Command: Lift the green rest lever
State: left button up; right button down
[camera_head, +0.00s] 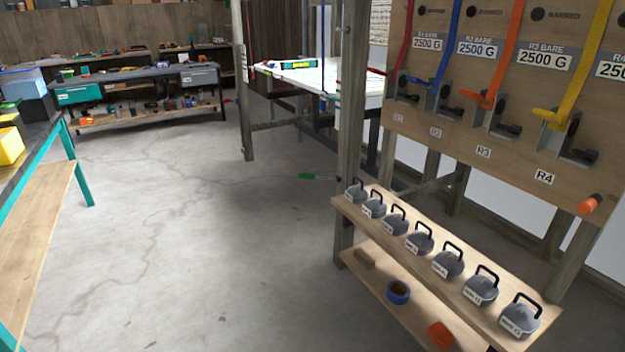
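A green-handled lever (309,176) shows near the middle of the view, just left of the wooden post. Its green grip points left and its thin dark rod runs right toward the post. It looks nearly level. How it is fixed at the post is too small to tell. Neither of my grippers is in view.
A low wooden shelf (345,205) with several grey handled weights (447,264) stands right of the lever. Above it is a wooden board (470,125) with coloured straps. A white table (335,75) stands behind. A teal-framed bench (75,165) is at left. The concrete floor between is clear.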

aim_at(302, 174)
jog(key=i+j+z, duration=0.15)
jog(key=z, duration=0.3)
jog(key=i+j+z, duration=0.2)
jog(key=z, duration=0.25)
jog(key=i+j+z, duration=0.1)
jog(key=j, duration=0.25)
jog(key=i+j+z, duration=0.15)
jog(key=j, duration=0.2)
jog(key=i+j+z, duration=0.1)
jog(key=j, duration=0.25)
jog(key=i+j, duration=0.15)
jog(key=j, duration=0.2)
jog(key=i+j+z, duration=0.1)
jog(key=j, duration=0.25)
jog(key=i+j, duration=0.15)
jog(key=j, duration=0.25)
